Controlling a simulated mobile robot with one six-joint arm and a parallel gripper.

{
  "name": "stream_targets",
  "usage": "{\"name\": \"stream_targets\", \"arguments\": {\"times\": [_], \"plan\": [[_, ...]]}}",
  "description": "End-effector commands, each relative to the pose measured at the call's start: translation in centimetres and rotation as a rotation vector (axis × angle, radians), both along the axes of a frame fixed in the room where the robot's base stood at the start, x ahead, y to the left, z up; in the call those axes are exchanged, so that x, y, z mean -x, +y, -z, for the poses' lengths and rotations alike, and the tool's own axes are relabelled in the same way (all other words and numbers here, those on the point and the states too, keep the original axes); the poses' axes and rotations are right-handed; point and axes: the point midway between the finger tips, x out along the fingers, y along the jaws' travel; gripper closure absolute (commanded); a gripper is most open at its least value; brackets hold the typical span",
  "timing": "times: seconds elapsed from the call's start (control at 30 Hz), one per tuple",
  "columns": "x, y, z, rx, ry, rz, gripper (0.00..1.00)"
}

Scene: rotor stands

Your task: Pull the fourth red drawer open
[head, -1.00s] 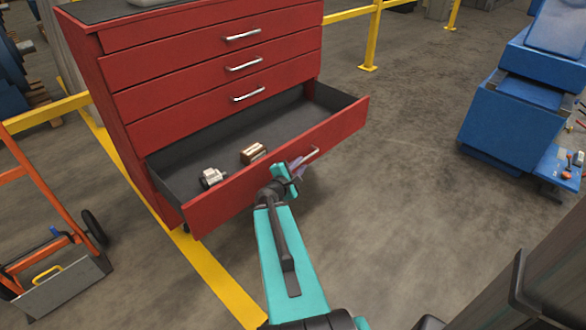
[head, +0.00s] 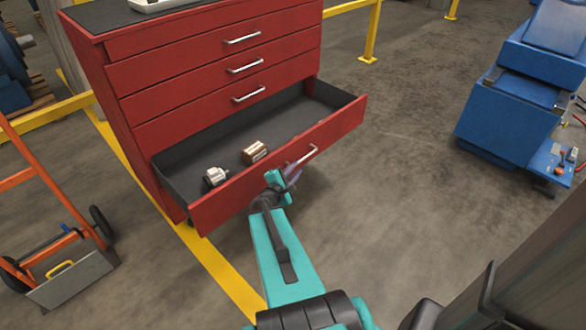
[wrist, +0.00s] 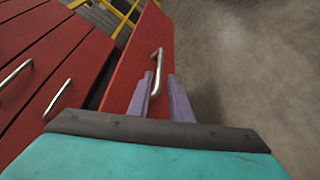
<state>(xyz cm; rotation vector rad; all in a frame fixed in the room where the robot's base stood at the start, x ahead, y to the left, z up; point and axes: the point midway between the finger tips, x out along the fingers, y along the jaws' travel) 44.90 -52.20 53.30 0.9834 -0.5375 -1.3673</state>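The fourth red drawer (head: 290,160), the lowest in the cabinet, stands pulled well out, showing its dark inside. Its silver handle (head: 301,159) is on the front; it also shows in the wrist view (wrist: 158,70). My gripper (head: 291,170) is in front of the drawer face, by the handle. In the wrist view its two purple fingers (wrist: 160,76) are spread apart, with the handle beyond and between their tips and a gap beside it. I see no clear grip on the handle.
The red cabinet (head: 118,75) has three shut drawers above. Two small metal parts, one silver (head: 215,177) and one copper-coloured (head: 254,152), lie in the open drawer. An orange hand truck (head: 75,265) stands left, a blue machine (head: 510,115) right. Floor right of the drawer is clear.

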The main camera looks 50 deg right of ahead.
Motion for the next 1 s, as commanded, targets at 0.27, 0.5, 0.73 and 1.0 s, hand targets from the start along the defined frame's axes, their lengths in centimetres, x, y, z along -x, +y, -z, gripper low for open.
{"name": "stream_targets", "arguments": {"times": [0.27, 0.5, 0.73, 1.0], "plan": [[0.2, 1.0, -0.4, 0.000, 0.001, -0.002, 0.81], [0.3, 1.2, -0.3, 0.001, 0.001, -0.001, 0.81], [0.3, 1.2, -0.3, 0.001, 0.001, -0.001, 0.81], [0.2, 1.3, -0.3, -0.003, -0.002, 0.001, 0.81]]}}
